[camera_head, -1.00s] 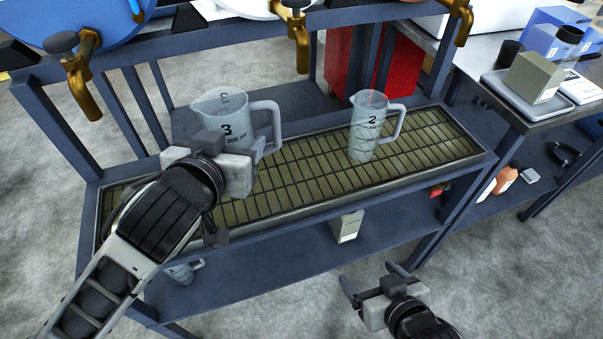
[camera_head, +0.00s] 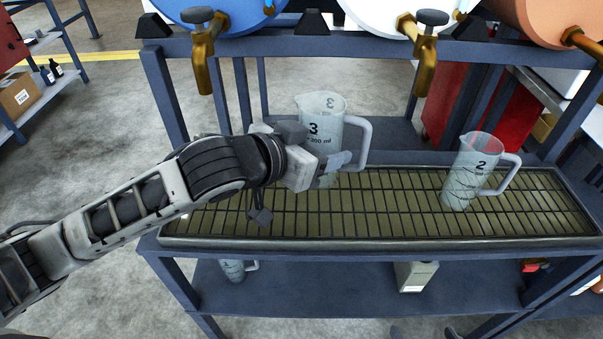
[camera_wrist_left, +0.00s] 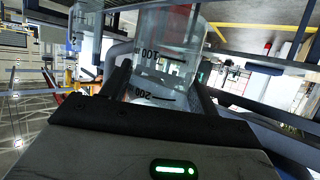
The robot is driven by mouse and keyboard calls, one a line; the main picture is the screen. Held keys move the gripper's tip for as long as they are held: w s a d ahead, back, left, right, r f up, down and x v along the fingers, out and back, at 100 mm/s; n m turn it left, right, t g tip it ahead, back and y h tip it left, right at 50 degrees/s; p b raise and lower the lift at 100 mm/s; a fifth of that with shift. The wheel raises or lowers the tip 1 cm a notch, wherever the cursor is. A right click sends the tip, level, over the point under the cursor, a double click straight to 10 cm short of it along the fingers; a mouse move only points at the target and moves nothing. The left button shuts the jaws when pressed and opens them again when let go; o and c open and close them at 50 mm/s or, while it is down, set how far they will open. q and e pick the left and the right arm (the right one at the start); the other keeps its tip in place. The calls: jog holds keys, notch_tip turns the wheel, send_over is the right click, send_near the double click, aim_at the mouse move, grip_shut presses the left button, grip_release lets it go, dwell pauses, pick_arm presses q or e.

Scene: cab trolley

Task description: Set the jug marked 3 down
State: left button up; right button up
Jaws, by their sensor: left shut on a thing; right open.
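The clear jug marked 3 (camera_head: 322,112), with a light grey handle on its right, is upright over the left-middle part of the grated tray (camera_head: 400,225). My left gripper (camera_head: 330,168) is shut on its lower body from the front left. The gripper hides most of the jug's base, so I cannot tell whether it touches the grating. In the left wrist view the jug (camera_wrist_left: 165,45), with volume marks, is between the two fingers (camera_wrist_left: 162,90). My right gripper (camera_head: 424,332) shows only its fingertips at the bottom edge, apart and empty.
A jug marked 2 (camera_head: 464,178) stands on the grating to the right. The lower shelf (camera_head: 320,285) holds a small jug (camera_head: 234,269) and a grey-green box (camera_head: 414,275). Much of the grating is bare.

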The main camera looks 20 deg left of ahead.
pick_arm(q)
jog(key=a+f, duration=0.1)
jog(key=f, duration=0.1)
jog(key=w+a+f, duration=0.1)
jog(key=a+f, duration=0.1)
jog(key=shift+f, duration=0.1)
jog(key=f, duration=0.3)
jog(key=shift+a+f+b, duration=0.15)
jog(key=shift+a+b, duration=0.15)
jog(key=shift+b, duration=0.1)
jog(key=shift+w+f, duration=0.1)
jog(key=shift+f, duration=0.15)
jog(key=shift+f, duration=0.1)
jog(key=o, duration=1)
jog(key=shift+o, duration=0.2)
